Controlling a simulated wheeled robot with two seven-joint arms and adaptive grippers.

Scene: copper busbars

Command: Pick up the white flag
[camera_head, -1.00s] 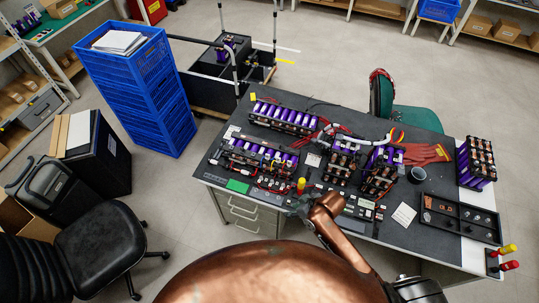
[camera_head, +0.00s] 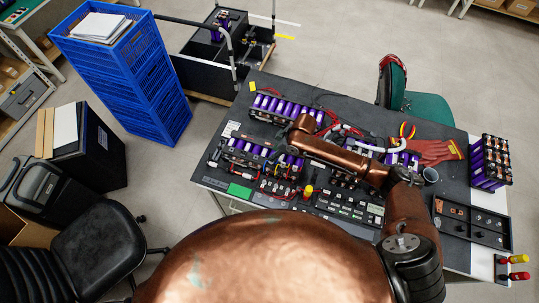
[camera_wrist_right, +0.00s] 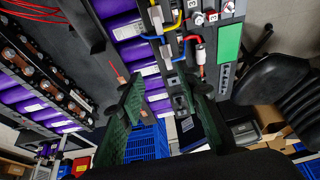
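I cannot make out a white flag with certainty. In the head view a thin white strip (camera_head: 287,22) shows beside a yellow one at the back, near a black cart. My right gripper (camera_wrist_right: 162,92) is open in the wrist view, its two dark green pads apart with nothing held between them. Beyond the pads are purple battery cells (camera_wrist_right: 122,30), yellow and blue wires and a small red-and-white part (camera_wrist_right: 198,58). In the head view my right arm reaches left over the workbench (camera_head: 347,100); its fingers are too small to tell there. My left gripper is not in view.
Battery modules (camera_head: 287,108) and wiring crowd the bench. Red gloves (camera_head: 437,151), a black parts tray (camera_head: 472,224) and a purple battery pack (camera_head: 491,161) are at its right. Blue crates (camera_head: 130,75) stand left of the bench, a black chair (camera_head: 72,235) at front left.

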